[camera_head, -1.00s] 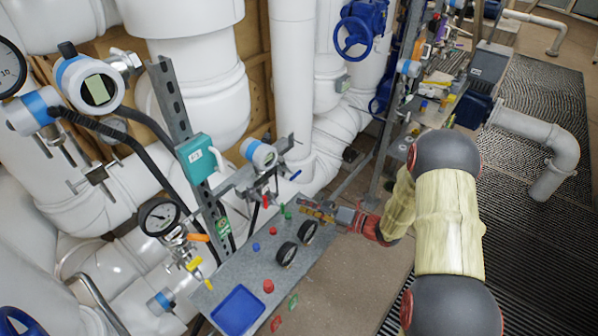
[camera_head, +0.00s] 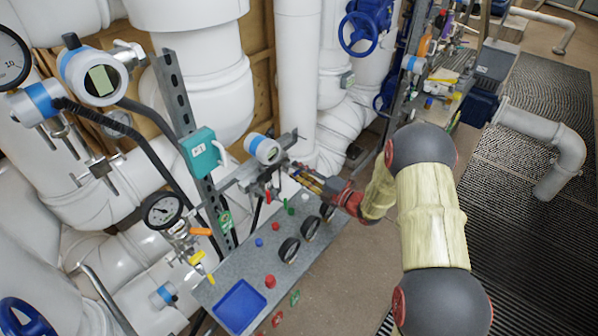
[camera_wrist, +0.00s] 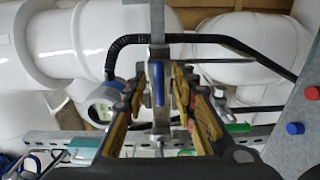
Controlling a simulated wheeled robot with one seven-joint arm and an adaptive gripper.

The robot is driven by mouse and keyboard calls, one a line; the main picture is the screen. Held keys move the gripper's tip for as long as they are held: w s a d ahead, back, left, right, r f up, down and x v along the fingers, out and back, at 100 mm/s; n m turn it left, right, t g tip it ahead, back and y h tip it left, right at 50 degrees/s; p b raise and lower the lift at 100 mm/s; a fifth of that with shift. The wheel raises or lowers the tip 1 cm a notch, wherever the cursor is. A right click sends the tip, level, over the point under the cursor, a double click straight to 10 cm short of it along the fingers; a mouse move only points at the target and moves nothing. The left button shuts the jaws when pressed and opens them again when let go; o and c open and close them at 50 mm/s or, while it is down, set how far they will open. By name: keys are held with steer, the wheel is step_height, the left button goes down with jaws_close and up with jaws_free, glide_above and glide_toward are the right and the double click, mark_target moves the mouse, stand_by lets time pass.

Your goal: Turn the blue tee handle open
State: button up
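The blue tee handle (camera_wrist: 158,84) shows in the wrist view as a narrow blue bar, end up, on a metal fitting. My gripper (camera_wrist: 161,90) is open, with one pair of yellow and black fingers on each side of the handle. Narrow gaps show between the fingers and the bar, so I see no clear contact. In the head view my gripper (camera_head: 294,170) is at the fitting right of the white and blue transmitter, above the bench, and it hides the handle there.
The grey bench (camera_head: 262,262) below carries a blue tray (camera_head: 239,306), black rings (camera_head: 289,250) and coloured knobs. A slotted metal post (camera_head: 181,105) with a teal box (camera_head: 198,150) stands to the left. White pipes (camera_head: 294,70) stand close behind.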

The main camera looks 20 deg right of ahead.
steer(key=shift+w+a, duration=0.15)
steer(key=shift+w, duration=0.05)
steer(key=shift+c, duration=0.8)
jaws_close()
